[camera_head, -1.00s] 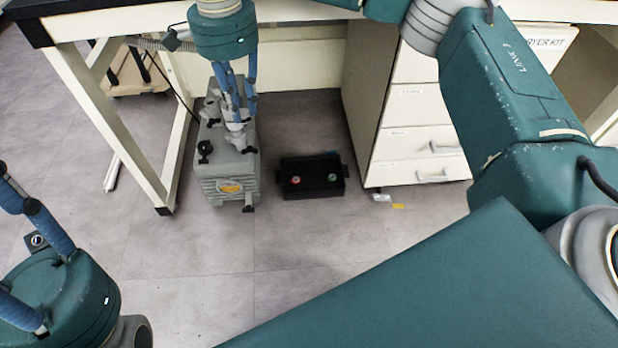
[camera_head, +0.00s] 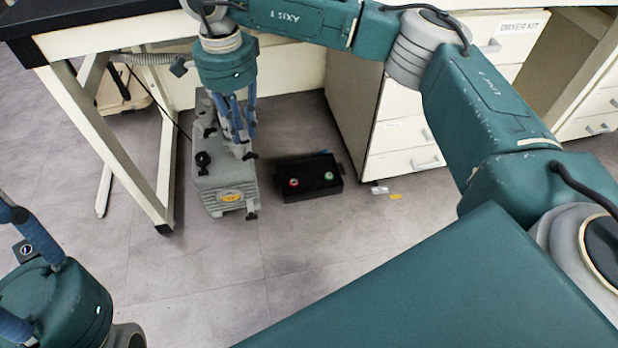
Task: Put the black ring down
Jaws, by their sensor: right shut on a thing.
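My right gripper (camera_head: 240,140) points down at the grey pump (camera_head: 225,182) on the floor. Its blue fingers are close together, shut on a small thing. The black ring itself cannot be made out; the fingers hide what is between them. The fingertips overlap the pump's top in the picture, and I cannot tell whether they touch it. My left gripper shows in part at the lower left, with its blue fingers (camera_head: 36,238) apart at their bases and their tips cut off by the picture's edge.
A black box (camera_head: 308,188) with a red and a green button sits right of the pump. A bench leg (camera_head: 110,150) stands left. White drawers (camera_head: 400,135) stand right, with a yellow scrap (camera_head: 395,196) nearby. The floor (camera_head: 200,280) in front is clear.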

